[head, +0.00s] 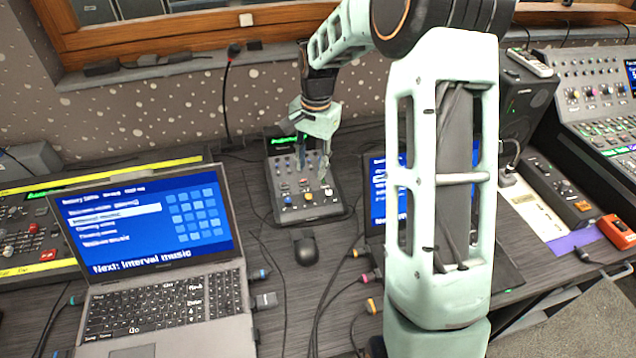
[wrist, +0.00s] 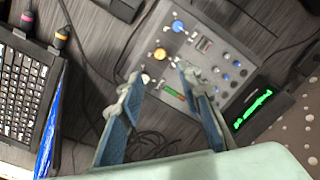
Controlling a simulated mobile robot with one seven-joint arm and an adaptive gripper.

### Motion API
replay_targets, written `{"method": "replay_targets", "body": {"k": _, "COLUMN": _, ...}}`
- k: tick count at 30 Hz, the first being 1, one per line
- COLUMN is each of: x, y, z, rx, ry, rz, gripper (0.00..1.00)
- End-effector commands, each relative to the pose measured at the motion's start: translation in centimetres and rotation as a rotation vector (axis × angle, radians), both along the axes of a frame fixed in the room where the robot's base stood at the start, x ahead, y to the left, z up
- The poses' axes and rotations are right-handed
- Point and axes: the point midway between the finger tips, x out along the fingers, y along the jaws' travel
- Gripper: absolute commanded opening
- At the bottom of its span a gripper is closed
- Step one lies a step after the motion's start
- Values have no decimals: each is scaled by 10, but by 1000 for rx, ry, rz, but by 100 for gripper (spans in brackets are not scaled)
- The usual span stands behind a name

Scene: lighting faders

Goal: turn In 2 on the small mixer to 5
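The small mixer (head: 279,215) is a grey box on the dark desk, with rows of small knobs and a lit green display at its back. In the wrist view, the mixer panel (wrist: 207,62) shows several small blue knobs, a larger blue knob (wrist: 178,26) and a yellow knob (wrist: 160,54). The green display (wrist: 253,108) is at its right. No label is readable, so I cannot tell which knob is In 2 or its setting. My gripper (head: 313,168) is above the mixer, pointing down. In the wrist view, its fingers (wrist: 158,82) are apart with nothing held; they hide part of the panel.
An open laptop (head: 160,225) stands left of the mixer, and a second blue screen (head: 378,195) is to the right, partly behind my arm. A black mouse (head: 306,248) and cables lie in front of the mixer. A large console (head: 590,90) is at far right.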

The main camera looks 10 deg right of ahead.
Motion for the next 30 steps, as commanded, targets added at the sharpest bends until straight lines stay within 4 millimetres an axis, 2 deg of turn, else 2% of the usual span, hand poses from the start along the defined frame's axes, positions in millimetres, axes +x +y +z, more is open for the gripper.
{"method": "replay_targets", "body": {"k": 5, "x": -1, "y": 2, "z": -22, "rx": 2, "ry": 6, "rz": 2, "gripper": 32}}
{"method": "replay_targets", "body": {"k": 12, "x": 2, "y": 5, "z": -68, "rx": 2, "ry": 5, "rz": 2, "gripper": 32}}
{"method": "replay_targets", "body": {"k": 18, "x": 4, "y": 6, "z": -96, "rx": 0, "ry": 2, "rz": 2, "gripper": 32}}
{"method": "replay_targets", "body": {"k": 23, "x": 5, "y": 7, "z": -105, "rx": 1, "ry": 0, "rz": 1, "gripper": 32}}
{"method": "replay_targets", "body": {"k": 30, "x": 5, "y": 6, "z": -106, "rx": 1, "ry": -1, "rz": 1, "gripper": 32}}
